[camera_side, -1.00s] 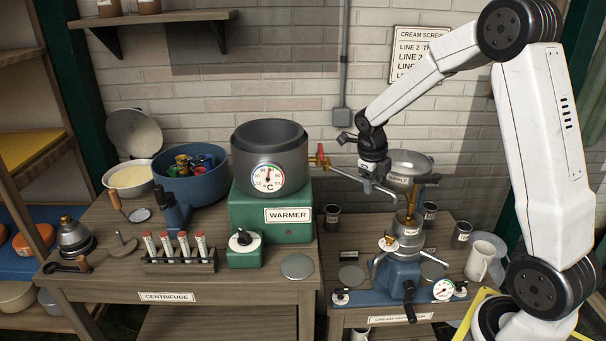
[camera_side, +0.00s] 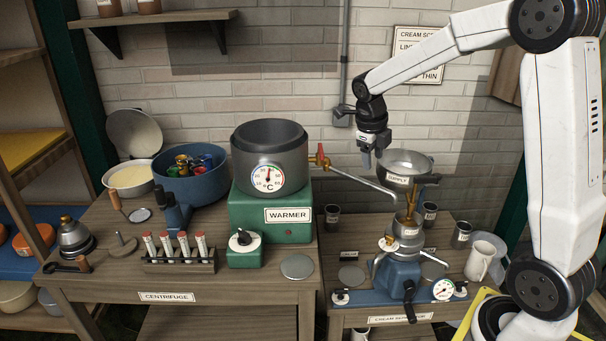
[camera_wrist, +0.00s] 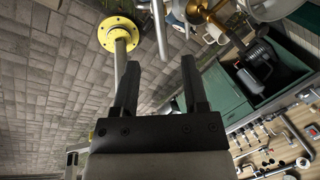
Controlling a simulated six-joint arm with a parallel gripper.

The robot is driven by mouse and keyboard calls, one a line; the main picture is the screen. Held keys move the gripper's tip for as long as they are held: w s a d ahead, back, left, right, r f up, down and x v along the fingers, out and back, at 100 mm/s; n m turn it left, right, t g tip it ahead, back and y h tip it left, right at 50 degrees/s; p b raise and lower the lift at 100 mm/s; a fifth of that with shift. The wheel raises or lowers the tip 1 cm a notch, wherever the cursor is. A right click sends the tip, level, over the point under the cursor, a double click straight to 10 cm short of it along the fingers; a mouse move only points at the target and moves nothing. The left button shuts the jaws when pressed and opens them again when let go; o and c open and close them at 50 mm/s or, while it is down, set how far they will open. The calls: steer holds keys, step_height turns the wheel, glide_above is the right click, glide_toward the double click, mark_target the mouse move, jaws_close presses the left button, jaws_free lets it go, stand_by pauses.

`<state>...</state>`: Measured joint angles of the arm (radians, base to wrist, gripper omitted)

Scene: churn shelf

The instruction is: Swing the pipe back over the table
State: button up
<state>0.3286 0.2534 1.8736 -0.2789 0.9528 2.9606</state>
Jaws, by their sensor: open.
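The thin grey pipe (camera_side: 358,181) runs from the red-handled tap (camera_side: 321,158) on the side of the warmer pot (camera_side: 268,155). My gripper (camera_side: 367,166) points down just above the pipe and left of the bowl, apart from both as far as I can tell. In the wrist view my gripper (camera_wrist: 160,75) has its two dark fingers spread with nothing between them.
The green warmer base (camera_side: 270,218) stands on the left table. A blue tub (camera_side: 190,184), a test-tube rack (camera_side: 180,262) and a flat disc (camera_side: 297,267) are there too. Dark cups (camera_side: 332,213) and a white jug (camera_side: 480,262) stand around the separator.

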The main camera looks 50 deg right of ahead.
jaws_close()
steer(key=n, duration=0.3)
steer(key=d+n, duration=0.1)
steer(key=n, duration=0.2)
steer(key=d+n, duration=0.1)
steer(key=n, duration=0.1)
steer(key=shift+s+d+r+n, duration=0.15)
steer(key=shift+d+r+n, duration=0.05)
steer(key=shift+n, duration=0.2)
steer(key=n, duration=0.3)
steer(key=d+n, duration=0.1)
steer(key=n, duration=0.2)
steer(key=d+n, duration=0.1)
steer(key=n, duration=0.2)
steer(key=shift+s+d+r+h, duration=0.2)
steer(key=shift+d+r+h, duration=0.05)
steer(key=shift+h, duration=0.15)
